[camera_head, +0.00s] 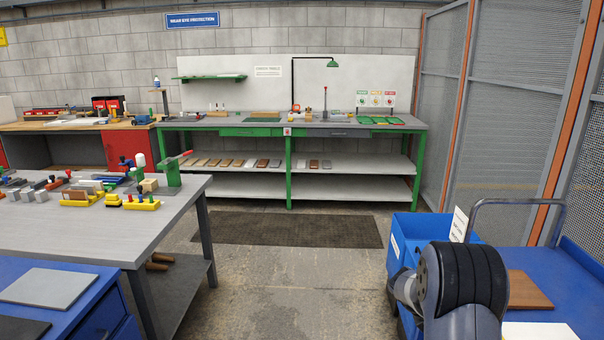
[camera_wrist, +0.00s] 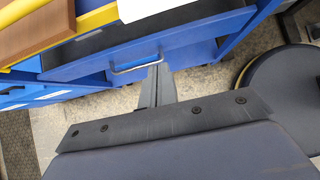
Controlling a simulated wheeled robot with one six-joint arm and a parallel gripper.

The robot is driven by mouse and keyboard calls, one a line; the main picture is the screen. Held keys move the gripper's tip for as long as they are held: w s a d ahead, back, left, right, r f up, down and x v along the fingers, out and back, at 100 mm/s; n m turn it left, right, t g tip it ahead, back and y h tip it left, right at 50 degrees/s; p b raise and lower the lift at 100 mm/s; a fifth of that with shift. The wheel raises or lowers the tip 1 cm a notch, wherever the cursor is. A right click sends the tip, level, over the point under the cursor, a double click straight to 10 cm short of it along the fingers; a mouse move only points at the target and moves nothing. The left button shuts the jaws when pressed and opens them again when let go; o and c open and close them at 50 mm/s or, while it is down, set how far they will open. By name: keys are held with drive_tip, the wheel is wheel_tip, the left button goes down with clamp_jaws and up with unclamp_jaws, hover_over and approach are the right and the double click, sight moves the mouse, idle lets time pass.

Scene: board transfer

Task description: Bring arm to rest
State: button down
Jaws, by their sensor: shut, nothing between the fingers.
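My gripper (camera_wrist: 158,76) is shut and empty in the wrist view. Its fingertips point toward the front of a blue drawer unit (camera_wrist: 190,50) with a metal handle. They look close to it in the picture, but I cannot tell if they touch. In the head view, part of my arm shows at the lower right, and the gripper's fingers cannot be made out there.
A brown board (camera_head: 528,290) and a white board (camera_head: 540,331) lie on a blue surface (camera_head: 578,300) at right. A blue bin (camera_head: 408,245) stands beside it. A grey workbench (camera_head: 100,235) and a blue cabinet (camera_head: 105,315) stand left. Floor between is open.

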drive_tip(key=f+h+b, duration=0.1)
drive_tip(key=b, duration=0.1)
drive_tip(key=f+h+b, duration=0.1)
drive_tip(key=b, duration=0.1)
drive_tip(key=f+b, duration=0.1)
drive_tip(key=b, duration=0.1)
drive_tip(key=shift+a+h, duration=0.25)
drive_tip(key=shift+h, duration=0.15)
drive_tip(key=shift+b, duration=0.4)
drive_tip(key=shift+a, duration=0.1)
